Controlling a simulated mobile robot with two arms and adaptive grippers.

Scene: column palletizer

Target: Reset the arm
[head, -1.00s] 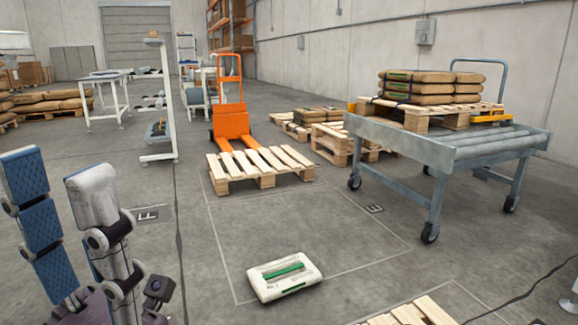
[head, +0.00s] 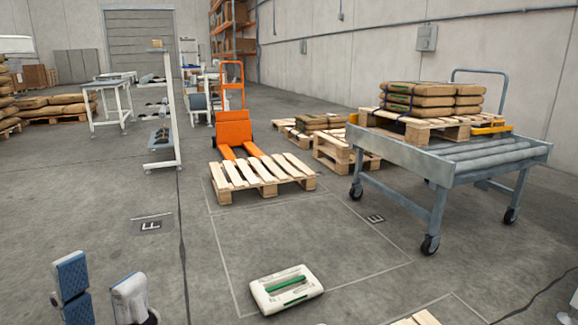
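My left gripper (head: 100,283) is at the bottom left of the head view. One finger shows its blue padded face and the other its whitish back. The fingers stand apart with bare floor showing between them, and nothing is held. The rest of the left arm is below the picture edge. My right gripper is not in view.
A white sack with a green stripe (head: 287,289) lies on the floor inside a marked square. Behind it are an empty wooden pallet (head: 235,190) and an orange pallet jack (head: 233,127). A roller cart (head: 400,158) at right bears a pallet with stacked brown sacks (head: 432,98).

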